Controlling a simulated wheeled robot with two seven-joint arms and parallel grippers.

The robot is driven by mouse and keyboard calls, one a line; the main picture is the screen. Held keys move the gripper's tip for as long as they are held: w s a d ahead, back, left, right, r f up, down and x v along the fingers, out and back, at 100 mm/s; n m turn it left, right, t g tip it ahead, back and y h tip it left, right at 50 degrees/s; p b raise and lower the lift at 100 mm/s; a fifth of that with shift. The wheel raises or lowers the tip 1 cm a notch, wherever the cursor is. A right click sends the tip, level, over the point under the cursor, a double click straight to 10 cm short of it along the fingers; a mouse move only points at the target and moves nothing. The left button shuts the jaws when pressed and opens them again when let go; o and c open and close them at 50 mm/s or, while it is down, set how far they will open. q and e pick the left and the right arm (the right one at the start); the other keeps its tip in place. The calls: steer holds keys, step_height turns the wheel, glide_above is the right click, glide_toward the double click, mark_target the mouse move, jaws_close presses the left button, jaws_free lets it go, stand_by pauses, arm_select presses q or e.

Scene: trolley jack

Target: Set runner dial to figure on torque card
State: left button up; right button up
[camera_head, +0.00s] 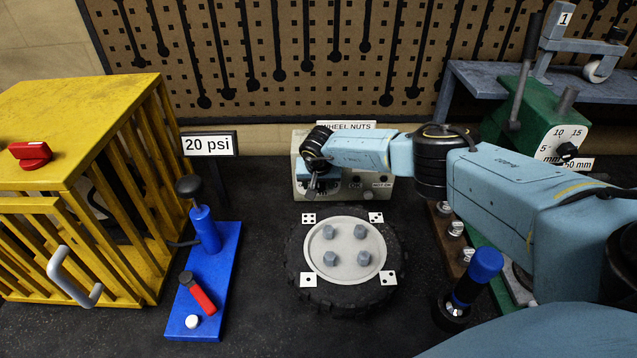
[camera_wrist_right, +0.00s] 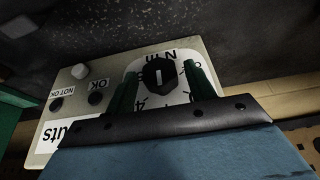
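The "WHEEL NUTS" box (camera_head: 378,190) stands behind the wheel, with a dial on its front. In the right wrist view the dial is a black knob (camera_wrist_right: 158,75) with a white pointer mark, on a white scale (camera_wrist_right: 181,97) marked "N m"; the figures are mostly covered. My right gripper (camera_wrist_right: 160,85) has its two green fingers on either side of the knob, apart, with narrow gaps showing. In the head view my right gripper (camera_head: 314,188) is in front of the box's left part and hides the dial. I cannot make out a torque card. My left gripper is out of view.
A wheel (camera_head: 345,295) with several nuts and dotted cards lies before the box. A "20 psi" sign (camera_head: 208,144), blue pump (camera_head: 208,270) and yellow cage (camera_head: 90,130) are left. A blue-topped tool (camera_head: 478,275) and green press (camera_head: 525,120) are right.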

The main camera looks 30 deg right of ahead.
steer(key=c, duration=0.8)
steer(key=shift+o, duration=0.2)
steer(key=shift+d, duration=0.1)
steer(key=shift+s+d+f+t+y+b, duration=0.1)
steer(key=shift+d+f+t+y+b, duration=0.1)
steer(key=shift+t+y+b, duration=0.6)
steer(key=y+b, duration=0.1)
steer(key=b, duration=0.2)
steer(key=m+t+y+b, duration=0.1)
steer(key=y+b, duration=0.1)
steer(key=b, duration=0.2)
steer(key=shift+s+d+f+t, duration=0.15)
steer(key=shift+d+t, duration=0.05)
steer(key=shift+t, duration=0.1)
steer(key=shift+y+b, duration=0.3)
steer(key=shift+b, duration=0.4)
steer(key=shift+r+t+b, duration=0.2)
steer(key=shift+t+b, duration=0.1)
steer(key=shift+b, duration=0.1)
steer(key=o, duration=1)
steer(key=shift+c, duration=0.2)
